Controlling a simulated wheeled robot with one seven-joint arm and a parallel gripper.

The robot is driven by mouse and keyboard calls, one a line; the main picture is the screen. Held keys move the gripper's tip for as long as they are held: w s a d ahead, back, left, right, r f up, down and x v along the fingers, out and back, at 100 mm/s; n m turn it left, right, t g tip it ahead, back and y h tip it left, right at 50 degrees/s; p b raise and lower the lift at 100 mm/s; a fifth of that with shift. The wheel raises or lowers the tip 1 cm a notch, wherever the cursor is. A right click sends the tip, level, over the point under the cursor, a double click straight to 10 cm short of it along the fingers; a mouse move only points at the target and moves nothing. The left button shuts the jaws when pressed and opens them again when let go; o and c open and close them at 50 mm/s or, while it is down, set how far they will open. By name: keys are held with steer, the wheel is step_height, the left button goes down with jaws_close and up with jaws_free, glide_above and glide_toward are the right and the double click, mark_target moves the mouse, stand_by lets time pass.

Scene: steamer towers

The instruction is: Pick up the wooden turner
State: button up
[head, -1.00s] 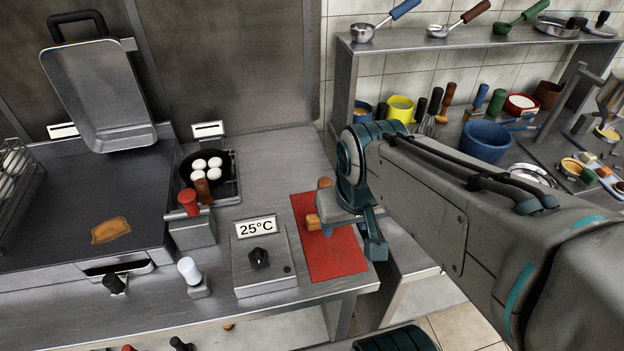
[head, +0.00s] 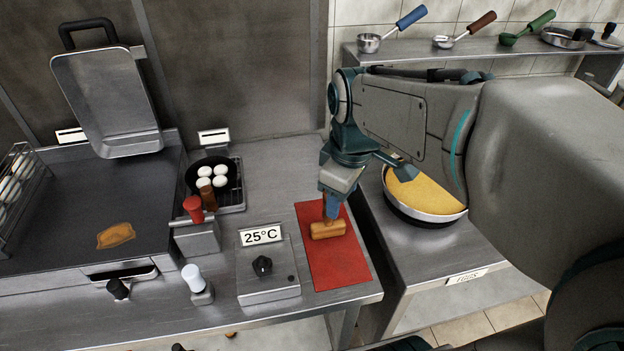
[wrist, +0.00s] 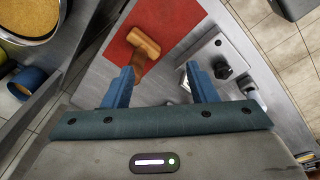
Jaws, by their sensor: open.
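The wooden turner (head: 328,229) lies on the red mat (head: 343,267) on the steel counter. Its thick orange-brown end shows clearly in the head view. In the wrist view the turner (wrist: 143,43) has a block-like end and a thinner part running back towards my left finger. My gripper (head: 331,205) is above the mat, just behind the turner's visible end, and hides the rest of it in the head view. In the wrist view my gripper (wrist: 159,70) has its blue fingers wide apart with nothing held between them.
A control box (head: 267,275) reading 25°C stands left of the mat. A griddle (head: 60,215) and a pan of white eggs (head: 193,178) are further left. A round pan with yellow contents (head: 425,194) sits on the lower counter at right. A shelf with ladles (head: 450,50) runs behind.

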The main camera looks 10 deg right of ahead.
steer(key=w+n, duration=0.2)
steer(key=n, duration=0.1)
steer(key=w+r+n+g, duration=0.1)
steer(key=w+n, duration=0.2)
steer(key=n, duration=0.1)
steer(key=w+r+n, duration=0.1)
steer(key=w+n, duration=0.1)
steer(key=n, duration=0.2)
steer(key=shift+w+a+r+g, duration=0.1)
steer(key=shift+w+a+g, duration=0.05)
steer(key=shift+w+g, duration=0.2)
steer(key=shift+w+n, duration=0.15)
steer(key=shift+n, duration=0.25)
glide_above(330, 228)
steer(key=w, duration=0.1)
steer(key=f, duration=0.8)
steer(key=shift+a+f, duration=0.3)
steer(key=shift+w+d+f+p, duration=0.1)
steer(key=shift+d+f+p, duration=0.1)
steer(key=shift+f, duration=1.1)
steer(key=shift+w+d+f+p, duration=0.1)
steer(key=shift+f+p, duration=0.05)
steer(key=shift+f, duration=1.1)
jaws_close()
